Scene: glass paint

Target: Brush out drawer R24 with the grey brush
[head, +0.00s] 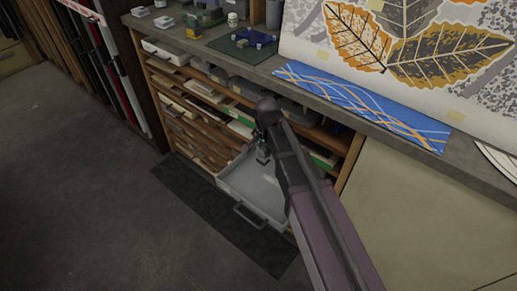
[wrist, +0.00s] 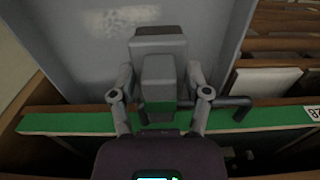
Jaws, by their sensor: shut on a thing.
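A light grey drawer (head: 254,189) with a dark handle is pulled out low from the wooden rack in the head view. Its pale inside (wrist: 75,40) fills the upper left of the wrist view, with a faint lighter patch near the top. No label on it is readable. My gripper (head: 263,152) is over the drawer's rear part, close to the rack; my arm covers the drawer's right side. In the wrist view my gripper (wrist: 160,97) is shut on a grey block-like thing, seemingly the grey brush (wrist: 158,70). Its bristles are hidden, so contact with the drawer floor cannot be told.
A green-edged drawer front (wrist: 60,122) with a dark bar handle (wrist: 236,108) lies close by my gripper. The wooden rack (head: 185,105) holds several other drawers. A grey countertop (head: 255,70) overhangs it, with a blue patterned strip (head: 365,105). The floor at left (head: 75,190) is clear.

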